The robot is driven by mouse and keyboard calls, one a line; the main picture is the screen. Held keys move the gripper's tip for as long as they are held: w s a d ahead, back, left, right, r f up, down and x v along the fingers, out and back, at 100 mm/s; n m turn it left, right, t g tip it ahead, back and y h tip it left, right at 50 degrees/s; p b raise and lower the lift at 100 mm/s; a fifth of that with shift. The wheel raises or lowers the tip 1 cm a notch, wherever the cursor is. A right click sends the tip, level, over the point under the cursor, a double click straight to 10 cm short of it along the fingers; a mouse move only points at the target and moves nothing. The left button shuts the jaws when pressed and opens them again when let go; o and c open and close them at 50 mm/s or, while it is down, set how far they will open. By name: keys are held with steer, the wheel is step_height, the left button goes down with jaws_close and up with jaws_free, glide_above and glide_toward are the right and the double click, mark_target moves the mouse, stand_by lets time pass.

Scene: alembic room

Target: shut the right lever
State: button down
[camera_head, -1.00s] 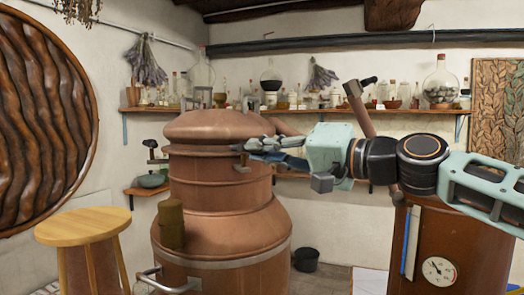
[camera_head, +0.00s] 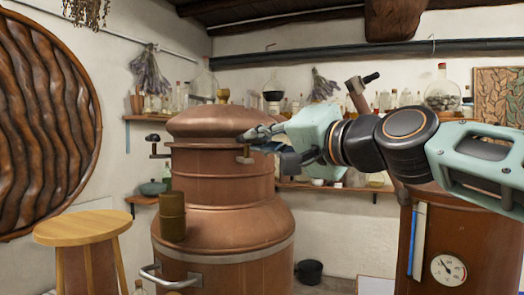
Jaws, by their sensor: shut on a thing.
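The copper still (camera_head: 222,210) stands left of centre, with a domed lid (camera_head: 208,123) on its upper body. The right lever (camera_head: 244,156) shows as a small brass bracket at the right of the lid seam. Its upper part is hidden behind my fingers. My gripper (camera_head: 256,134) reaches in from the right at lid height and is shut on the right lever. A second, left lever (camera_head: 154,146) with a dark knob sticks out at the left of the seam.
A round wooden stool (camera_head: 82,227) stands at the left front. A copper column with a gauge (camera_head: 448,269) stands below my arm at the right. Shelves of glassware (camera_head: 400,112) line the back wall. A dark bucket (camera_head: 309,271) sits on the floor behind the still.

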steer(key=shift+f+m+t+h, duration=0.15)
steer(key=shift+m+t+h, duration=0.15)
steer(key=shift+t+h, duration=0.15)
steer(key=shift+s+a+m+t+h, duration=0.15)
steer(key=shift+m+t+h, duration=0.1)
steer(key=shift+m+h, duration=0.3)
steer(key=shift+s+a+m+t+h+p, duration=0.1)
steer(key=shift+a+m+t+h+p, duration=0.1)
steer(key=shift+m+t+h, duration=0.25)
steer(key=shift+s+a+m+t+h+p, duration=0.1)
steer(key=shift+a+m+t+h+p, duration=0.1)
steer(key=shift+h, duration=0.45)
steer(key=c, duration=2)
jaws_free()
steer(key=shift+o, duration=0.2)
steer(key=shift+s+d, duration=0.1)
steer(key=v, duration=1.1)
steer(key=shift+s, duration=0.4)
steer(key=shift+d, duration=0.15)
